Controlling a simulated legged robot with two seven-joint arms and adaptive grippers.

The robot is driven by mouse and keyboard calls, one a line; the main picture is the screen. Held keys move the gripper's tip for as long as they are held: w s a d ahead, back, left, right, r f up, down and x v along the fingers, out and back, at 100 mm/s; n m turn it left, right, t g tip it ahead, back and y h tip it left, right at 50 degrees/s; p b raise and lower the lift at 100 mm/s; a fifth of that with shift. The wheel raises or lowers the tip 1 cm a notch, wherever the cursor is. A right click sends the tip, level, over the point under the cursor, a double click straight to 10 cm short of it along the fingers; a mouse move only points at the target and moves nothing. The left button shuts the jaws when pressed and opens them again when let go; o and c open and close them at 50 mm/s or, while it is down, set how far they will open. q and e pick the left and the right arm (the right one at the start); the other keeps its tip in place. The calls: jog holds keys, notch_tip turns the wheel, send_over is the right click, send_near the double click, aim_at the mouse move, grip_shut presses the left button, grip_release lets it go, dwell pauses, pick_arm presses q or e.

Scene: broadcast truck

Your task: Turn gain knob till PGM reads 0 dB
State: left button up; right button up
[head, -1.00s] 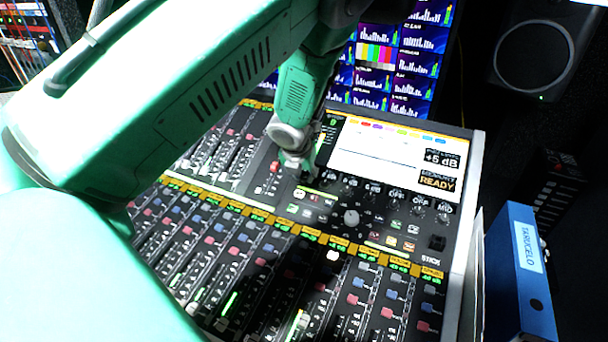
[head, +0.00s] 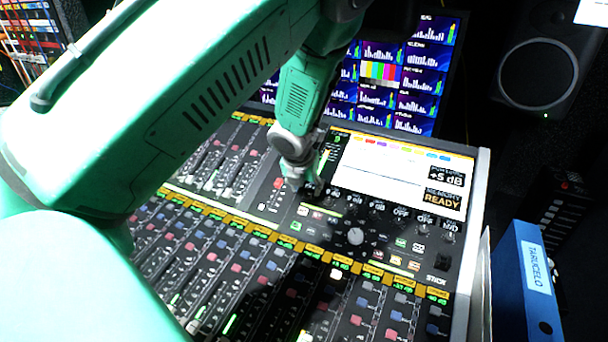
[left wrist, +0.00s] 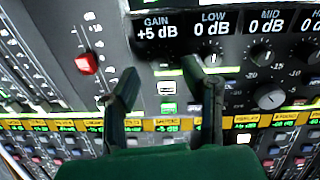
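The mixing console (head: 461,268) has a white screen (head: 385,165) whose readout (head: 446,176) shows +5 dB. In the left wrist view, the gain label (left wrist: 156,29) also reads +5 dB. The dark gain knob (left wrist: 155,50) below it is hard to make out. My left gripper (head: 305,187) is down at the left end of the knob row. In the left wrist view its two fingers (left wrist: 160,68) are apart, with nothing visibly held, their tips near the gain knob. I cannot tell whether they touch it. My right gripper is not in view.
A low knob (left wrist: 207,50), a mid knob (left wrist: 262,53) and a larger grey knob (left wrist: 270,97) are close to the right. A red fader cap (left wrist: 86,64) is to the left. Monitors (head: 400,75) stand behind the console; a blue binder (head: 525,280) stands at its right.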

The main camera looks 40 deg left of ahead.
pick_arm(q)
jog(key=v, duration=0.8)
jog(key=shift+s+d+r, duration=0.2)
jog(key=shift+r, duration=0.1)
